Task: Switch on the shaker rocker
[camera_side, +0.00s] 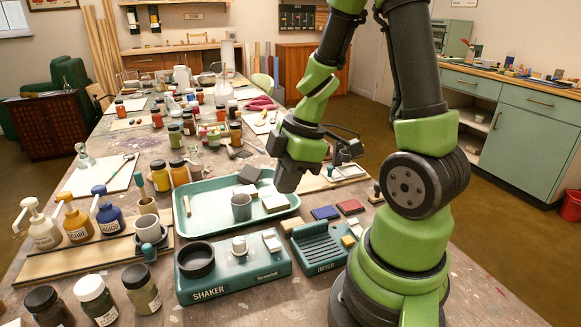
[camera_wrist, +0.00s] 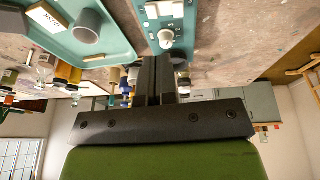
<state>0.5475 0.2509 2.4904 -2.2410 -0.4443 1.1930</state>
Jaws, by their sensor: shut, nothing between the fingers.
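The teal shaker (camera_side: 235,283) stands on the table in the side view, with a black ring holder at its left, a round white knob (camera_side: 240,246) in the middle and a small white rocker (camera_side: 271,240) near its right end. I cannot tell which way the rocker is tipped. In the wrist view the shaker (camera_wrist: 180,42) shows at the top centre, with its knob (camera_wrist: 166,38) and white parts near the top edge. My gripper (camera_side: 289,182) points down above the tray's right end, behind and above the shaker, apart from it. Its fingers (camera_wrist: 156,62) are shut and empty.
A teal tray (camera_side: 190,228) holding a grey cup (camera_side: 241,208) and blocks lies behind the shaker. A teal dryer rack (camera_side: 318,250) stands close on its right. Pump bottles stand at left and jars (camera_side: 141,289) at front left. The air above the shaker is clear.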

